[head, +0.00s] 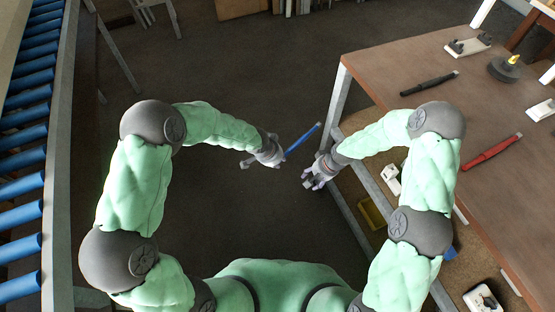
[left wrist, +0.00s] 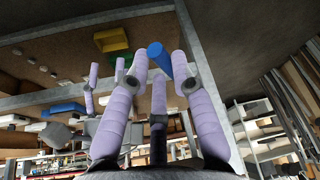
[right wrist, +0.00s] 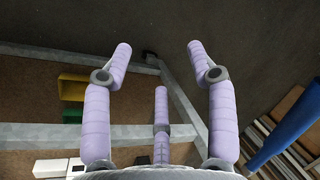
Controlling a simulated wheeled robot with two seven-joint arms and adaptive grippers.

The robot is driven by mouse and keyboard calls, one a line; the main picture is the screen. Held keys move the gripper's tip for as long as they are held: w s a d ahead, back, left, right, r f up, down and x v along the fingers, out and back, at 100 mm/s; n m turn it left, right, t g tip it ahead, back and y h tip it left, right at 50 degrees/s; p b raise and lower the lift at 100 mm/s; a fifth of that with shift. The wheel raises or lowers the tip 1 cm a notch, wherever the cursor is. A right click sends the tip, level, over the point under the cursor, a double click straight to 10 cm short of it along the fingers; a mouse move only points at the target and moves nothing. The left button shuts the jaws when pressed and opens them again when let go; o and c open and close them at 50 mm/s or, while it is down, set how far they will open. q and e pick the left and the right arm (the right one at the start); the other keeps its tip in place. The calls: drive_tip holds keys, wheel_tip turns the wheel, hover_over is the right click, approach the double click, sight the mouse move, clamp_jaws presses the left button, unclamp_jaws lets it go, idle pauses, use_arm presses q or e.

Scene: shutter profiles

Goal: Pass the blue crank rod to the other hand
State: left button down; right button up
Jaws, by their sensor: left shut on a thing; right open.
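The blue crank rod (head: 303,138) is held in my left gripper (head: 272,158), over open floor in the middle of the head view. Its blue length slants up and right from the fingers, and a grey end sticks out on the left. In the left wrist view the blue rod (left wrist: 158,60) shows end-on between the fingers. My right gripper (head: 309,183) is open and empty, right of and below the rod's blue end, apart from it. The right wrist view shows the rod (right wrist: 292,125) at the right edge, outside the spread fingers (right wrist: 159,50).
A brown table (head: 395,65) on the right carries a black-handled rod (head: 430,83), a red rod (head: 492,151) and small fixtures. A yellow bin (head: 372,213) sits on a lower shelf beside my right arm. A blue roller conveyor (head: 28,145) runs along the left. The floor between is clear.

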drive_tip(key=s+f, duration=0.3)
drive_tip(key=s, duration=1.8)
drive_tip(key=shift+s+g+y, duration=0.3)
drive_tip(key=shift+d+f, duration=0.1)
